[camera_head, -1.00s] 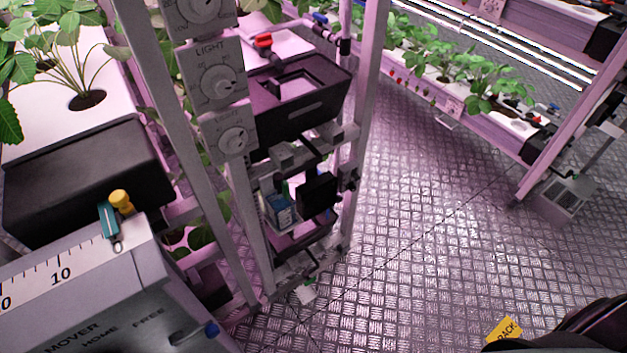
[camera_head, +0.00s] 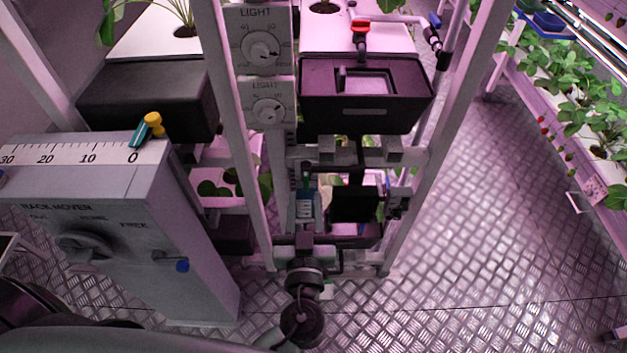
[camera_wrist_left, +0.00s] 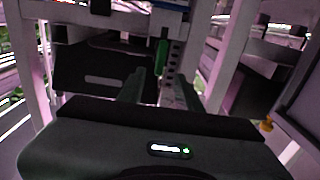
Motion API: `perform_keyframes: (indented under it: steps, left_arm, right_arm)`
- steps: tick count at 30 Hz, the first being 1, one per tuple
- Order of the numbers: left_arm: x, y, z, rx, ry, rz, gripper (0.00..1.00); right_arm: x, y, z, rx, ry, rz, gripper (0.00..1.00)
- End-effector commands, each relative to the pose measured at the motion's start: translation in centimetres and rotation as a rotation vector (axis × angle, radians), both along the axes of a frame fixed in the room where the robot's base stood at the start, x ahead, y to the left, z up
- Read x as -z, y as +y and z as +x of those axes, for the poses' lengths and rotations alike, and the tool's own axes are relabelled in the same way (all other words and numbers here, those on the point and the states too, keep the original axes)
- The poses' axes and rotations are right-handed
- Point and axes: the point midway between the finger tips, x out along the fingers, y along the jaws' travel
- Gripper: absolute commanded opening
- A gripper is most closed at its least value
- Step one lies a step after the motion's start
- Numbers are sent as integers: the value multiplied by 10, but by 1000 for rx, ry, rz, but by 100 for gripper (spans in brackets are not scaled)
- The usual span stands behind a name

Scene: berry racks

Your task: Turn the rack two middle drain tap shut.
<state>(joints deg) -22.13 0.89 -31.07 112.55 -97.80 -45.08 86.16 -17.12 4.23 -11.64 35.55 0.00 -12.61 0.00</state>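My left gripper (camera_head: 312,232) reaches in low at the front of the near rack, pointing into it. In the left wrist view its two fingers (camera_wrist_left: 161,82) stand apart with nothing between them. A small upright green piece (camera_wrist_left: 161,58) shows just beyond the fingertips, in front of a slotted post; I cannot tell if it is a tap handle. A red-handled tap (camera_head: 361,27) sits behind the upper black tank (camera_head: 362,112). A blue-handled tap (camera_head: 434,20) is on the pipe at its right. I cannot tell which is the middle drain tap. My right gripper is not in view.
Two light dials (camera_head: 262,50) hang on the rack left of the tank. Rack posts flank my gripper. The metal floor (camera_head: 490,220) at right is clear.

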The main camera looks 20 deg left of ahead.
Motion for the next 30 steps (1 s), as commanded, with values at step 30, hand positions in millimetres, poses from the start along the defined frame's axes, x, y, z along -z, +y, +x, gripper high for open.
perform_keyframes:
  steps: [30]
  left_arm:
    - [1,15,52,2,3,2,0]
  right_arm:
    - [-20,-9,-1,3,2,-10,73]
